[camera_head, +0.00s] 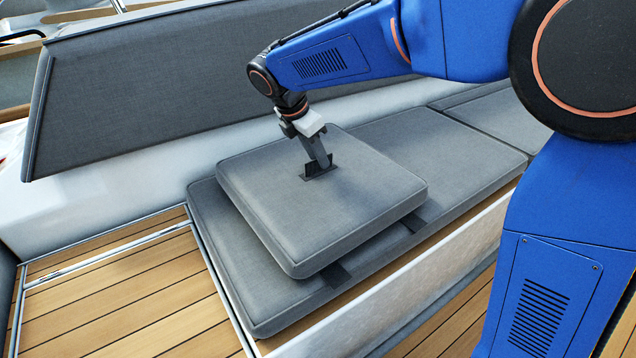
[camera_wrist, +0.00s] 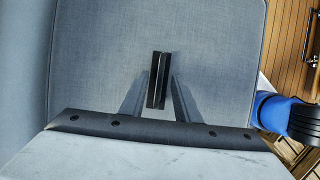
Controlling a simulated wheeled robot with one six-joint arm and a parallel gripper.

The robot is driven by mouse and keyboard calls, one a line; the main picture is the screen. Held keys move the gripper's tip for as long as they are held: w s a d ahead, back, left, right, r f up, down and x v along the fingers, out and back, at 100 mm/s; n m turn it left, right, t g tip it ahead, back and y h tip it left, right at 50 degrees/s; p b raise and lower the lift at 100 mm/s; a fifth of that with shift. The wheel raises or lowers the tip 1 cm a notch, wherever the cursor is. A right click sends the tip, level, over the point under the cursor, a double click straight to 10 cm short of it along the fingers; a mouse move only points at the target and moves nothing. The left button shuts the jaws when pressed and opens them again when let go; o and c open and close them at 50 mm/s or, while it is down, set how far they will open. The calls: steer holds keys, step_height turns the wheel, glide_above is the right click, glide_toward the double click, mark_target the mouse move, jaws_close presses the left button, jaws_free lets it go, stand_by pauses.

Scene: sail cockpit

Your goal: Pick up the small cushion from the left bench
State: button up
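The small cushion (camera_head: 315,215) is a square grey pad lying nearly flat over the end of the left bench's long grey seat cushion (camera_head: 240,275). It fills most of the wrist view (camera_wrist: 210,55). My gripper (camera_head: 320,163) points down at the middle of the cushion's top, at a small dark tab (camera_head: 314,174). In the wrist view, my gripper's fingers (camera_wrist: 158,80) come together to dark tips with only a narrow slit between them, and look closed on the tab. The tips hide most of the tab. I cannot tell whether the cushion's underside touches the seat.
A large grey backrest (camera_head: 150,85) leans along the white wall behind the bench. Two dark straps (camera_head: 336,276) show on the seat under the cushion's front edge. Slatted wooden floor (camera_head: 120,300) lies clear at the left. More seat cushion (camera_head: 450,155) extends to the right.

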steer(key=shift+x, duration=1.05)
steer(key=shift+f, duration=0.15)
jaws_close()
stand_by(0.9)
